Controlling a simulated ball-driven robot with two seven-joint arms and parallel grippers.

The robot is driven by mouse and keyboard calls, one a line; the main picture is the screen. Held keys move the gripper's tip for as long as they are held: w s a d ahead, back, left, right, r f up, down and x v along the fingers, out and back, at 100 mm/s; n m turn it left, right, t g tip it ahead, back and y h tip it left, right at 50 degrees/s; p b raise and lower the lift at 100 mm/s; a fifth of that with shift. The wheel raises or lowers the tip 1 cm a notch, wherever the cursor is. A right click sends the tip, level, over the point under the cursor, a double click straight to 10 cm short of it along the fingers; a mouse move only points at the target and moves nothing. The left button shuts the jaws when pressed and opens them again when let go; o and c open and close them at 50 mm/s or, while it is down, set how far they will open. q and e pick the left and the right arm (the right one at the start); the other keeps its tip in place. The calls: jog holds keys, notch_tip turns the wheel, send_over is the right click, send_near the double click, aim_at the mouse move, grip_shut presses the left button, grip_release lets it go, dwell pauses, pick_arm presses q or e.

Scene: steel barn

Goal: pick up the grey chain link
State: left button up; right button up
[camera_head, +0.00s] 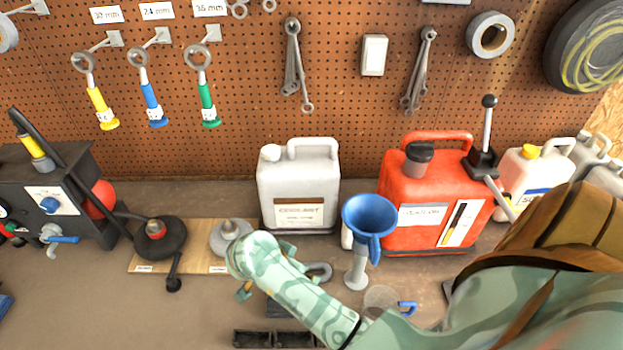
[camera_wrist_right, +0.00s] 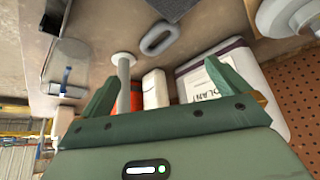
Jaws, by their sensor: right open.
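The grey chain link (camera_head: 319,271) lies flat on the bench, just right of my right gripper in the head view and partly hidden by my forearm. In the right wrist view the link (camera_wrist_right: 160,38) is a whole oval ring on the bench surface, beyond the fingertips. My right gripper (camera_head: 266,270) is mostly hidden behind my wrist in the head view. In the right wrist view its two fingers (camera_wrist_right: 162,68) are spread apart with nothing gripped between them. My left gripper is in neither view.
A blue funnel (camera_head: 368,215) on a pale stem stands right of the link. Behind are a white coolant canister (camera_head: 298,186) and a red can (camera_head: 432,200). A black tray (camera_head: 275,338) lies at the front edge.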

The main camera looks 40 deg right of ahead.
aim_at(313, 273)
jog(key=b+x, duration=0.6)
jog(key=x, duration=0.9)
jog(key=shift+s, duration=0.1)
jog(key=c, duration=0.7)
jog(key=shift+c, duration=0.5)
